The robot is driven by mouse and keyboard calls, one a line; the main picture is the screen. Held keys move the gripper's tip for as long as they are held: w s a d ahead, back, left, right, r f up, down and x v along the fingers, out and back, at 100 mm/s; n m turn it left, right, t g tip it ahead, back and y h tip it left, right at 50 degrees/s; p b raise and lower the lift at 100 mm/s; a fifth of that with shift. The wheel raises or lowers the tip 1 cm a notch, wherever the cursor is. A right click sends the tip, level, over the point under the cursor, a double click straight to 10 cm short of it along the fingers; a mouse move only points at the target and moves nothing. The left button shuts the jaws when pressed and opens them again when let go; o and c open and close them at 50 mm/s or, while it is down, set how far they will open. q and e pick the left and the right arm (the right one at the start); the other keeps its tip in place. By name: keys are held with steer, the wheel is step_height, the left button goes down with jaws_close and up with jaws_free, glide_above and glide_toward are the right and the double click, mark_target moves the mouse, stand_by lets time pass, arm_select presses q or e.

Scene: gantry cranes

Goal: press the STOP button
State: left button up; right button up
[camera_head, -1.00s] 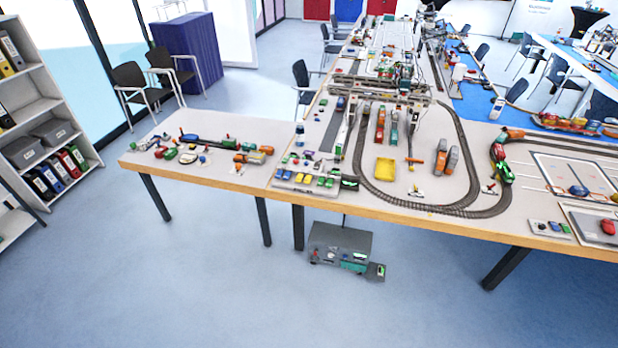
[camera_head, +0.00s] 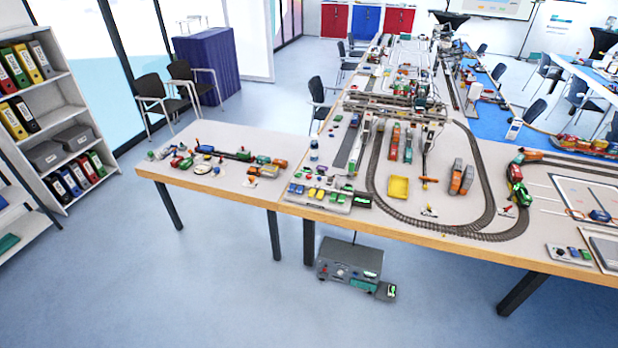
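No button with a readable STOP label shows. A grey control box (camera_head: 350,260) stands on the floor under the table, with small knobs and buttons on its front that are too small to read. Neither of my grippers is in view.
A long table (camera_head: 440,232) carries a toy railway loop, trains and a yellow tray (camera_head: 398,187). A smaller table section (camera_head: 190,174) with toy vehicles joins at left. A shelf (camera_head: 52,130) with binders stands far left. The blue floor (camera_head: 220,300) in front is clear.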

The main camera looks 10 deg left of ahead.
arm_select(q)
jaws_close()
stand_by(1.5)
